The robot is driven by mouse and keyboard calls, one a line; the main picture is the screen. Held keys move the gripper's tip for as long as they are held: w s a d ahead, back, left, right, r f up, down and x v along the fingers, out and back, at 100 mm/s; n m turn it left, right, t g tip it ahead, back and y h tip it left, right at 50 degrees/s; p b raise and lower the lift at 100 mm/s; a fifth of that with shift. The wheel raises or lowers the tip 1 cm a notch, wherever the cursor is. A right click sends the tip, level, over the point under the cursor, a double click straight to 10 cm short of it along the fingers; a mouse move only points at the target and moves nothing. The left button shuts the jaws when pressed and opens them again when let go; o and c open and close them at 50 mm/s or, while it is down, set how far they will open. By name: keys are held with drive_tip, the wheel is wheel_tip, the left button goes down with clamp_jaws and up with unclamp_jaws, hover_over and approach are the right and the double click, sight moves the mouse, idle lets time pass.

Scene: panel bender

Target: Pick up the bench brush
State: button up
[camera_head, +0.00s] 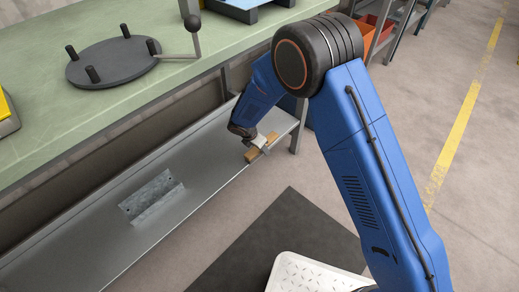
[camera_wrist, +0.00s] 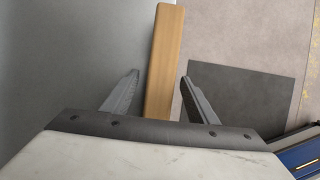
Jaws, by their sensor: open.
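The bench brush (camera_head: 251,156) shows as a light wooden bar on the grey metal shelf under the bench, near the shelf's right end. In the wrist view its wooden handle (camera_wrist: 164,55) runs lengthwise between my two fingers; I cannot see bristles. My gripper (camera_head: 262,146) is at the brush, at the end of my blue arm. In the wrist view my gripper (camera_wrist: 159,76) is open, with a finger on either side of the wood and a gap showing on the left. Part of the brush is hidden by my gripper in both views.
The grey shelf (camera_head: 85,238) also holds a bent metal bracket (camera_head: 152,197) left of the brush. The green bench top (camera_head: 140,105) overhangs behind, with a round dark fixture (camera_head: 112,66). A dark mat (camera_head: 285,235) lies on the floor in front.

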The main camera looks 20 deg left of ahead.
drive_tip(key=c, duration=1.2)
